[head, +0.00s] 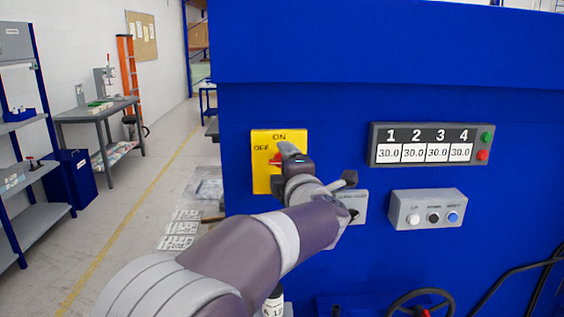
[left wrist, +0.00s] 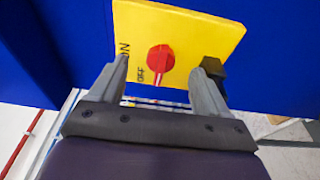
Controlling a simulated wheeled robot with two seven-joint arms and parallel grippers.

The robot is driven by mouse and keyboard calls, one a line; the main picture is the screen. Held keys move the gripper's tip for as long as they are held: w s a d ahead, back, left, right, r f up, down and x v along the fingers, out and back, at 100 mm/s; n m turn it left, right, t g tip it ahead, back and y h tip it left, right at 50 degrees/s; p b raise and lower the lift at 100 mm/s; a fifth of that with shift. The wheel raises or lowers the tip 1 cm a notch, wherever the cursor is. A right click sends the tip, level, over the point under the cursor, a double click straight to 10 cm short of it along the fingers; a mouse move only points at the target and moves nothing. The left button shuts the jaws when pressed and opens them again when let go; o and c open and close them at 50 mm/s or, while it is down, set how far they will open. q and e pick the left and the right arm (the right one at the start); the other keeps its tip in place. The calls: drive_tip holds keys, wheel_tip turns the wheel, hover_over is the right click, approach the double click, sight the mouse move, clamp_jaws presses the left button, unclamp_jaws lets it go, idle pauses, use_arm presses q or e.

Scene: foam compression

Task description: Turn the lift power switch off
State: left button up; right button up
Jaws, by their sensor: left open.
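The lift power switch is a yellow plate (head: 263,180) on the blue machine, marked ON at the top and OFF at the left. Its red knob (head: 275,158) is mostly hidden behind my left gripper (head: 292,155) in the head view. In the left wrist view the yellow plate (left wrist: 195,35) fills the upper middle, and the round red knob (left wrist: 160,59) shows whole. My left gripper (left wrist: 160,70) is open, with one finger on each side of the knob and gaps to both. My right gripper is not in view.
A display panel (head: 373,159) numbered in columns and a grey button box (head: 427,209) are on the machine to the right. A grey panel (head: 358,204) is partly behind my left arm. A handwheel (head: 420,294) is below. The aisle floor (head: 130,225) at left is mostly clear.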

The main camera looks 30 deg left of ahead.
use_arm(q)
drive_tip(key=s+a+b+v, duration=0.1)
drive_tip(key=v, duration=0.5)
drive_tip(key=shift+s+d, duration=0.25)
drive_tip(key=shift+s, duration=0.05)
